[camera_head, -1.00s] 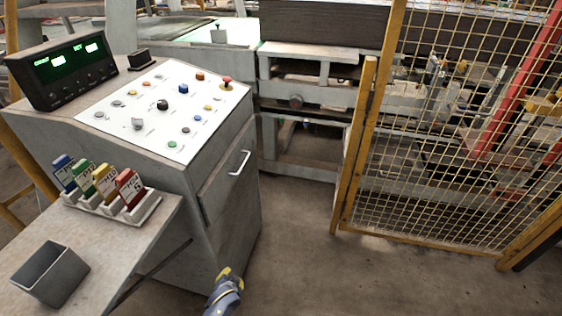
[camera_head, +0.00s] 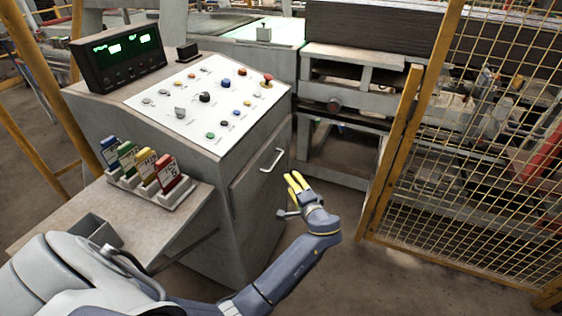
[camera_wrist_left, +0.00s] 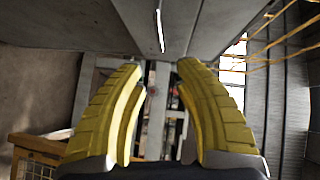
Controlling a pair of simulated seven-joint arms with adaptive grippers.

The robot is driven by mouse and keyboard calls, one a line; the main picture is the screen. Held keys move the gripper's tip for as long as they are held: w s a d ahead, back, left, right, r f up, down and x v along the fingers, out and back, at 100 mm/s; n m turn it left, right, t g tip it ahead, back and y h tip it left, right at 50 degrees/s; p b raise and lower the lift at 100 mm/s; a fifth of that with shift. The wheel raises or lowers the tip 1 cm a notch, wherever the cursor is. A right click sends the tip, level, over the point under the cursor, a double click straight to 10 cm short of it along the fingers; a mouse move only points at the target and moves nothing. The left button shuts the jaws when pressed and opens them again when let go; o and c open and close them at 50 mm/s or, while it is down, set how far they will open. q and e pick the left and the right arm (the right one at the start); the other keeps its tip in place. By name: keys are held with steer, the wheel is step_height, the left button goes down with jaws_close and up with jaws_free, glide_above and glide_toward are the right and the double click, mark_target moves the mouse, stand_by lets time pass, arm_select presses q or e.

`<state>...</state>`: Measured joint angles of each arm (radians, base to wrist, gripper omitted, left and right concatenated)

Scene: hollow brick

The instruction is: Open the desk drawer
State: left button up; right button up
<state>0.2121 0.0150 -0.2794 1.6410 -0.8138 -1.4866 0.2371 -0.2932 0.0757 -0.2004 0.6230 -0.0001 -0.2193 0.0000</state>
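The desk drawer (camera_head: 258,180) is a grey front panel in the side of the control desk, sitting flush and closed. Its pale bar handle (camera_head: 272,160) shows in the head view, and as a thin light bar (camera_wrist_left: 160,30) at the top of the left wrist view. My left gripper (camera_head: 293,182) is just below and right of the handle, apart from it. In the left wrist view its two yellow fingers (camera_wrist_left: 159,68) are spread with nothing between them. My right gripper is not in view.
A yellow mesh fence (camera_head: 470,150) stands to the right. Open floor lies between the desk and the fence.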

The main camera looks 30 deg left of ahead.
mark_target(277, 160)
arm_select(q)
steer(key=x, duration=1.6)
steer(key=shift+w+f, duration=0.1)
steer(key=shift+w, duration=0.1)
steer(key=shift+c, duration=0.3)
jaws_close()
